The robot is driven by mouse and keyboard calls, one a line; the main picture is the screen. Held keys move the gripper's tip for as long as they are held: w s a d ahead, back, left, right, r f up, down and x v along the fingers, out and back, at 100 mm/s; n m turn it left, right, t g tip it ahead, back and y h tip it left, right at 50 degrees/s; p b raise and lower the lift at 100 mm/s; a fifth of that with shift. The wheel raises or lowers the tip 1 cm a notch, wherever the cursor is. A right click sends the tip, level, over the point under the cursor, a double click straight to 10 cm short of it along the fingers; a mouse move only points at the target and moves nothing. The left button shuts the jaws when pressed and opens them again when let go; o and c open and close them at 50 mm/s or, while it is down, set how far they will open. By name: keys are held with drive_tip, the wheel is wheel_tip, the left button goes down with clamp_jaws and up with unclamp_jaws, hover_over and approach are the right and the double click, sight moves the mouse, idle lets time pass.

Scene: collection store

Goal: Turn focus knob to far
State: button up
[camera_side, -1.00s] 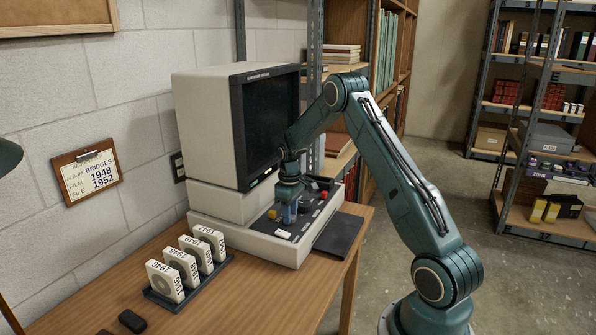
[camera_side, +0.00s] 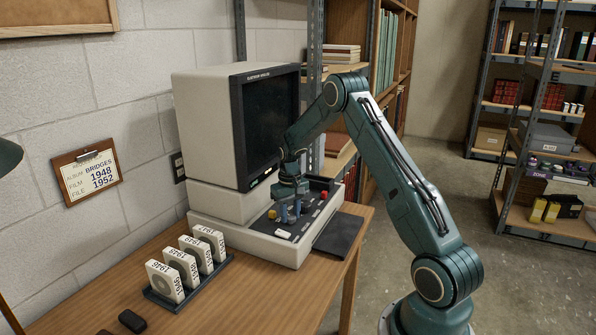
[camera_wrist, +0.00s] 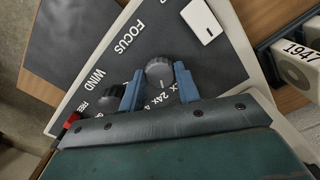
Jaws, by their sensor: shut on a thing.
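The microfilm reader (camera_side: 222,125) stands on the wooden desk, its dark control panel (camera_side: 318,215) at the front. In the wrist view, a grey ribbed knob (camera_wrist: 159,72) with a light pointer mark sits near the FOCUS lettering. My gripper (camera_wrist: 159,84) has its two blue fingers on either side of this knob and is shut on it. In the side view, my gripper (camera_side: 290,214) points down over the panel, and the fingers hide the knob. Lettering reading 24x shows by the knob; the rest is partly covered by my gripper.
A second dark knob (camera_wrist: 106,93) lies close beside one finger, near the WIND lettering. Film boxes (camera_side: 187,262) stand in a rack at the left.

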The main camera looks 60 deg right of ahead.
sight(290, 216)
drive_tip(key=m, duration=0.6)
drive_tip(key=shift+r, duration=0.1)
drive_tip(key=m, duration=0.7)
drive_tip(key=shift+d, duration=0.1)
idle(0.3)
drive_tip(key=o, duration=1)
drive_tip(key=shift+r, duration=0.1)
wheel_tip(290, 216, up, 14)
drive_tip(key=shift+f, duration=0.2)
